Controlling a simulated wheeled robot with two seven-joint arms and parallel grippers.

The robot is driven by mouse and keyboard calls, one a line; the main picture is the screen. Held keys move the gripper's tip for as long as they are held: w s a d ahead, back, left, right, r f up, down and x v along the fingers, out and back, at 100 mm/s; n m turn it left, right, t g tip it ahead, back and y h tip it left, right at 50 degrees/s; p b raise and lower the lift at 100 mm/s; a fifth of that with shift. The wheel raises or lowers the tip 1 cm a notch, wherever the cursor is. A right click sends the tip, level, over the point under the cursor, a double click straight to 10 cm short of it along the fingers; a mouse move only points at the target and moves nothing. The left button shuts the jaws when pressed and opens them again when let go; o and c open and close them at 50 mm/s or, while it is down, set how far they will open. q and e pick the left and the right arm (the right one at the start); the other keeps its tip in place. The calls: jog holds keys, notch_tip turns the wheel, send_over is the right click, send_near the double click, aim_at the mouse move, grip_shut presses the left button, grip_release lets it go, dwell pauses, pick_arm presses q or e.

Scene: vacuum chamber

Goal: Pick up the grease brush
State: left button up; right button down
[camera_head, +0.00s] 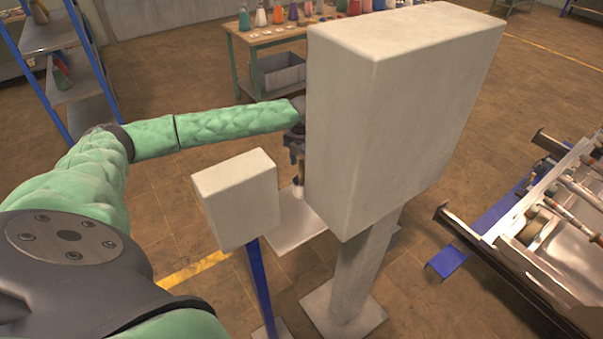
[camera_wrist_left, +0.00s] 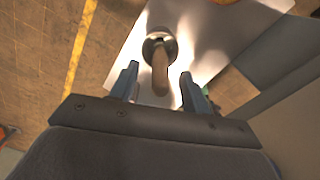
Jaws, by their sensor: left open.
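The grease brush (camera_wrist_left: 160,72) shows in the left wrist view as a rounded brownish handle rising from a small round cup (camera_wrist_left: 158,42). The cup stands on a shiny metal plate (camera_wrist_left: 205,22). In the head view the dark brush handle (camera_head: 299,172) rises from the whitish cup (camera_head: 298,190). My left gripper (camera_head: 297,153) is open just above the cup. In the left wrist view its two fingers (camera_wrist_left: 158,80) lie on either side of the handle, with gaps on both sides. Whether the handle is fully between them in depth is unclear. The bristles are hidden. My right gripper is not in view.
A large pale box (camera_head: 400,110) on a post stands close to the right of my left gripper. A smaller pale box (camera_head: 236,198) on a blue post stands in front. A table (camera_head: 270,38) with bottles is behind, and a metal rack (camera_head: 560,215) is at right.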

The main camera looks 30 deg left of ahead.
aim_at(301, 177)
pick_arm(q)
jog(key=shift+f+p, duration=0.45)
jog(key=shift+f, duration=0.9)
grip_shut()
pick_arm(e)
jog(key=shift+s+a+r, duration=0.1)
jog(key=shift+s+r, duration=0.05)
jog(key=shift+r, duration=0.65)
pick_arm(q)
jog(key=shift+r, duration=0.1)
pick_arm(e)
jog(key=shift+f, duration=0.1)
